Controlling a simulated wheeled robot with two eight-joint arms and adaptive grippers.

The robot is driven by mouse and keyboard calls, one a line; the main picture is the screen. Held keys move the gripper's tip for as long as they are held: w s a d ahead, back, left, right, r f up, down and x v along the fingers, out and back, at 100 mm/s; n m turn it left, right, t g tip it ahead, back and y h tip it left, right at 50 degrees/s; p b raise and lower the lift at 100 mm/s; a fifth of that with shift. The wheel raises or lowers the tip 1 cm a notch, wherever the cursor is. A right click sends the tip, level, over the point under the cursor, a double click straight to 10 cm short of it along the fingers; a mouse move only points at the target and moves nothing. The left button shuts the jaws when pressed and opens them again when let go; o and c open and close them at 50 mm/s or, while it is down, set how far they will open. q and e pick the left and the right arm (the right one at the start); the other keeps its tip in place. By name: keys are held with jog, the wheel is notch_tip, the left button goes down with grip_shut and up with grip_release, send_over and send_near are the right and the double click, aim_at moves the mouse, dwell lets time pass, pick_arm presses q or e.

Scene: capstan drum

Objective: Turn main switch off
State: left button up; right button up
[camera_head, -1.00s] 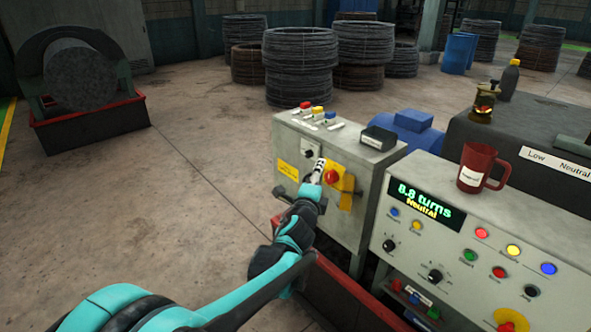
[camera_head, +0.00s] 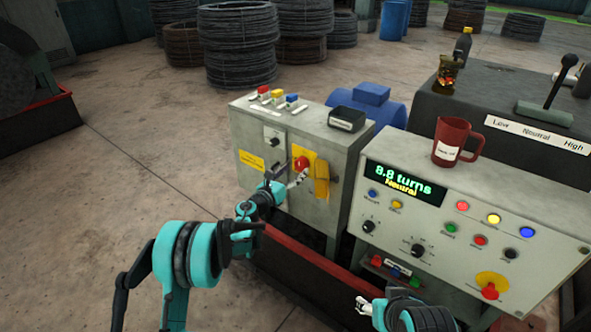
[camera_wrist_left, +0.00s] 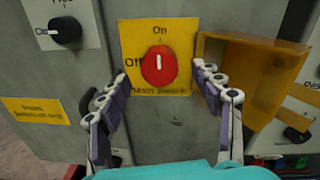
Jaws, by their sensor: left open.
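The main switch is a red round knob (camera_head: 301,163) on a yellow plate on the front of a grey cabinet. It also shows in the left wrist view (camera_wrist_left: 159,66), its white mark pointing up at "On"; "Off" is printed to its left. An orange-yellow cover (camera_wrist_left: 254,75) stands swung open on its right; it also shows in the head view (camera_head: 321,180). My left gripper (camera_head: 290,182) is open and empty just in front of the knob, its fingers (camera_wrist_left: 159,80) to either side of it in the wrist view. My right gripper (camera_head: 366,306) is low in the head view.
A black selector knob (camera_wrist_left: 65,30) is up and left of the switch. The control desk (camera_head: 470,255), with a display reading "8.8 turns Neutral" and a red mug (camera_head: 452,141), stands right of the cabinet (camera_head: 260,200). The floor at left is open.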

aim_at(300, 166)
pick_arm(q)
jog(key=shift+b+x, duration=0.3)
jog(key=shift+x, duration=1.3)
jog(key=c, duration=1.2)
jog(key=shift+o, duration=0.2)
